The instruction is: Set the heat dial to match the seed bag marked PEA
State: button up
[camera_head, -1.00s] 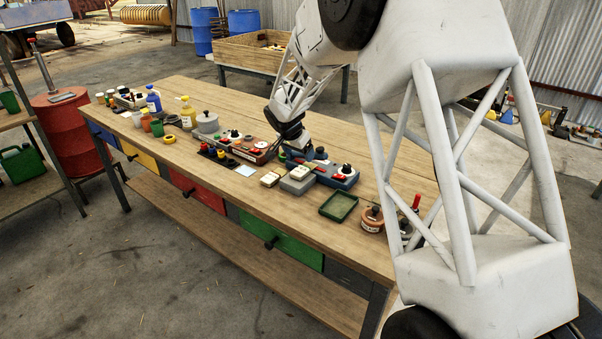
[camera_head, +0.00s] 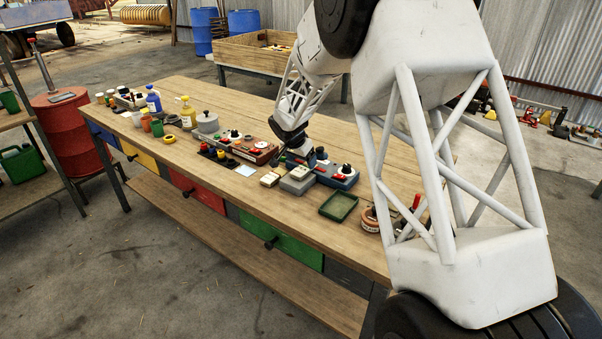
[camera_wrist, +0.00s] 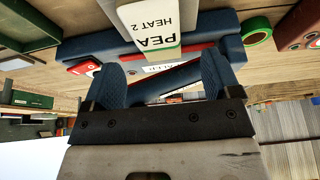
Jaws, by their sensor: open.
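In the wrist view, a white seed bag label (camera_wrist: 150,22) with a green stripe reads PEA and HEAT 2, upside down. It is at the top, beyond the gap between my fingers. My gripper (camera_wrist: 163,78) has its two blue fingers apart, with nothing seen held between them. In the head view the gripper is low over the bench, mostly hidden behind my wrist. Which knob is the heat dial cannot be told.
Bare wood lies behind the boxes. A green ring (camera_wrist: 257,30) shows in the wrist view.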

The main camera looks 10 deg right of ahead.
aim_at(304, 166)
jog(key=shift+x, duration=1.9)
jog(key=shift+c, duration=0.2)
jog(key=c, duration=1)
